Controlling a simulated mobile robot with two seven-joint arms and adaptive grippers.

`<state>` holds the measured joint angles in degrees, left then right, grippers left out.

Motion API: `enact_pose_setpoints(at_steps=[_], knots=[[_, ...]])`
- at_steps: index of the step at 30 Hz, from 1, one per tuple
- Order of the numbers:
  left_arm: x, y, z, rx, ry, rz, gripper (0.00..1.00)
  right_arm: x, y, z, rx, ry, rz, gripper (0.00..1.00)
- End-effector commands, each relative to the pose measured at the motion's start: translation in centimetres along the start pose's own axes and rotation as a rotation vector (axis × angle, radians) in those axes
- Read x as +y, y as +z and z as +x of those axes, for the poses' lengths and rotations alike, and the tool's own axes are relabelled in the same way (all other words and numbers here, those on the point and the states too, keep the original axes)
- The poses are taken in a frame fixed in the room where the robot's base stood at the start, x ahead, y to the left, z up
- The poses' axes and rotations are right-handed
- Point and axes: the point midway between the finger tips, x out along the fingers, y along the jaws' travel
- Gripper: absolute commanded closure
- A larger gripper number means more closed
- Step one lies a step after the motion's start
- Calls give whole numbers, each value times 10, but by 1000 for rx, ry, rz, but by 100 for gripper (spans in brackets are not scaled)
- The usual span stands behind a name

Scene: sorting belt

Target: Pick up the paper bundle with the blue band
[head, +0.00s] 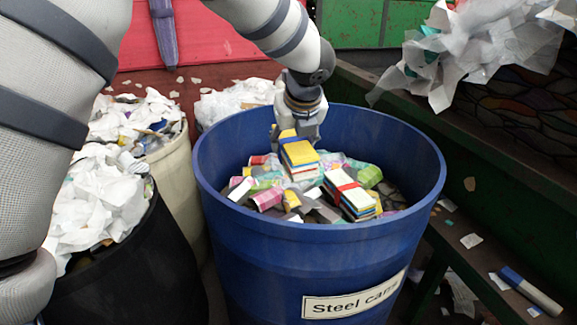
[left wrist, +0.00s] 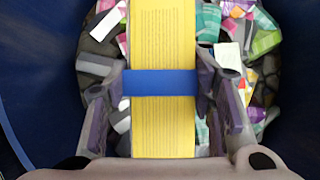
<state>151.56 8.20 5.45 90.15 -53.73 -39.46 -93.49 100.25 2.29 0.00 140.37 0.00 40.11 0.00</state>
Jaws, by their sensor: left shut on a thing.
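The paper bundle with the blue band (head: 299,156) has a yellow top sheet and is inside the opening of the blue bin (head: 318,240). My left gripper (head: 297,136) is shut on it. In the left wrist view the bundle (left wrist: 163,35) lies between the two fingers, with the blue band (left wrist: 160,83) across it at the fingertips. The head view hides part of the band behind the gripper. I cannot tell whether the bundle touches the pile under it. My right gripper is not in view.
A bundle with a red band (head: 350,194) lies on the cans in the blue bin, just right of the held bundle. The bin's rim surrounds my gripper. A black bin (head: 150,270) and a cream bin (head: 180,180) of paper stand left. A marker-like tube (head: 530,291) lies right.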

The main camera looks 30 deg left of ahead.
Motion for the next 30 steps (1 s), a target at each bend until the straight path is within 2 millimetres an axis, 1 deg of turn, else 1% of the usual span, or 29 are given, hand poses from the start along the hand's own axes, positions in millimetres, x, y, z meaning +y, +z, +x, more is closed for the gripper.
enact_pose_setpoints(at_steps=[1,2,3,7,12,18,21,24,30], knots=[[1,19,-34,-39,-39,-22,87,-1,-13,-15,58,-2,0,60],[1,21,-39,-44,-45,-26,87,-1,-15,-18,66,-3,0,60],[2,22,-41,-47,-47,-27,87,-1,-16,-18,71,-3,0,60],[1,18,-34,-39,-39,-23,87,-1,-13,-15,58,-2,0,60],[1,20,-34,-38,-38,-22,87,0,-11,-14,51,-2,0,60],[-1,28,-47,-33,-35,-21,87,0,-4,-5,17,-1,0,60],[-1,34,-57,-36,-37,-23,87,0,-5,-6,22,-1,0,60],[-2,38,-63,-36,-36,-22,87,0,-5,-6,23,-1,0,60],[-2,38,-64,-35,-36,-20,87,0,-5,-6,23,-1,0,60]])
